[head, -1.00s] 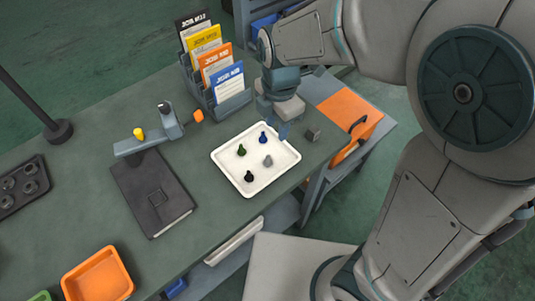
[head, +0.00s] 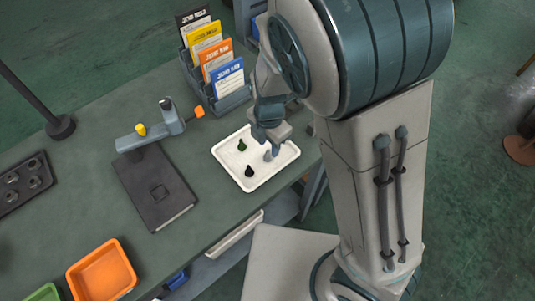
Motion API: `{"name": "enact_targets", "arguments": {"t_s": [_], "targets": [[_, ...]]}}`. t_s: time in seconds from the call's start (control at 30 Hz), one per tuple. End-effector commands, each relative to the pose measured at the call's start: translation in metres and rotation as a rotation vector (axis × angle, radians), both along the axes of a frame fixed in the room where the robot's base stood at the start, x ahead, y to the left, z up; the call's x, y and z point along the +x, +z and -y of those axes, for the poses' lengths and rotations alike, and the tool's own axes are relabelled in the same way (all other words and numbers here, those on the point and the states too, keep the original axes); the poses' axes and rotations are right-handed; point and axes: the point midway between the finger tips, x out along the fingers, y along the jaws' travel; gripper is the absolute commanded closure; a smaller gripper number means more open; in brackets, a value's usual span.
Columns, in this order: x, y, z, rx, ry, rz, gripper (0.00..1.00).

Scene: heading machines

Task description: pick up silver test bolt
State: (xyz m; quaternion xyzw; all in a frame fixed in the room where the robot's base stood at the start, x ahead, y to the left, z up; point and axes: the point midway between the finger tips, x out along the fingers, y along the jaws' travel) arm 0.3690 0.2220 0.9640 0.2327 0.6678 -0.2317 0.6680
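The silver test bolt (head: 267,156) is on the right part of the white tray (head: 259,184), partly covered by my gripper. My gripper (head: 272,150) points down over the tray, with its fingers right at the bolt. I cannot tell whether the fingers are open or touch it. A green bolt (head: 242,146) and a black bolt (head: 249,171) stand in the tray to the left. The blue bolt is hidden behind my gripper.
A rack of coloured cards (head: 228,93) stands behind the tray. A grey measuring device with an orange knob (head: 198,111) and a dark book (head: 155,190) are to the left. An orange bin (head: 101,270) is at the front left.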

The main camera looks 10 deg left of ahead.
Motion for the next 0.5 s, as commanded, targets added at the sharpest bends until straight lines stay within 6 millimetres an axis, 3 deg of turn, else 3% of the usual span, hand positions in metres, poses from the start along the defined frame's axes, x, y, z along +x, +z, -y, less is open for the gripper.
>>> {"name": "enact_targets", "arguments": {"t_s": [0.3,0.5], "targets": [[-0.001,-0.035,-0.002,-0.003,-0.002,-0.002,0.64],[0.0,-0.041,-0.002,-0.001,-0.001,-0.001,0.64]]}}
